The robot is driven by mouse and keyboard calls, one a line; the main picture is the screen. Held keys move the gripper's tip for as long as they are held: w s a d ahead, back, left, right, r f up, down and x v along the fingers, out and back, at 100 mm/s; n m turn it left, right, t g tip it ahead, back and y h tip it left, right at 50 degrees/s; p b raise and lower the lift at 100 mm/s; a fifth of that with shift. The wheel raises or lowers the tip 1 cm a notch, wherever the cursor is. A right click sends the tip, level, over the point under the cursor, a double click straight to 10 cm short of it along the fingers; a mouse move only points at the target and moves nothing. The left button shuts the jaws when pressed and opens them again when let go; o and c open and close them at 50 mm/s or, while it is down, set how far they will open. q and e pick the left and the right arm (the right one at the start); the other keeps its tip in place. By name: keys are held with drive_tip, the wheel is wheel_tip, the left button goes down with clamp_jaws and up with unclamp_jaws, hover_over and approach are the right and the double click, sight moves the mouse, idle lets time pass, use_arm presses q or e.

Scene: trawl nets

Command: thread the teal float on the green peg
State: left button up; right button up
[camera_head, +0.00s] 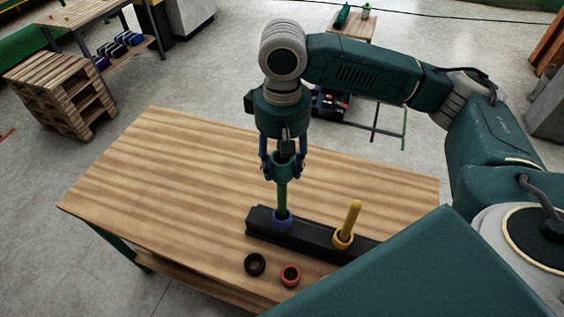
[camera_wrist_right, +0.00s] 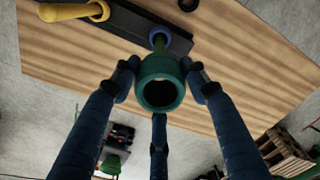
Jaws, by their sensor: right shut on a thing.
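My right gripper (camera_head: 282,172) points down over the black bar and is shut on the teal float (camera_head: 283,162). The float is right above the visible shaft of the green peg (camera_head: 282,196). In the right wrist view the teal float (camera_wrist_right: 160,66) sits between the fingers (camera_wrist_right: 160,88), its hole facing the camera and dark inside. I cannot tell whether the peg tip is inside the hole. A blue float (camera_head: 282,222) is around the peg's base. My left gripper is not in view.
The black bar (camera_head: 305,237) lies on the wooden table (camera_head: 160,180). A yellow peg (camera_head: 352,218) with a yellow float (camera_head: 343,241) around its base stands to the right. A black ring (camera_head: 255,264) and a red ring (camera_head: 290,275) lie in front. The table's left half is clear.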

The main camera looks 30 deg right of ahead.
sight(282, 173)
drive_tip(key=shift+f+b, duration=0.4)
drive_tip(key=shift+f, duration=1.4)
drive_tip(key=shift+f+b, duration=0.5)
drive_tip(key=shift+f, duration=1)
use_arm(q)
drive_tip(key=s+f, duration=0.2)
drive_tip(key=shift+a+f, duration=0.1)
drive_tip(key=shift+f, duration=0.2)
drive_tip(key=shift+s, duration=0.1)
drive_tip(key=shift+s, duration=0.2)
use_arm(e)
drive_tip(key=o, duration=1.2)
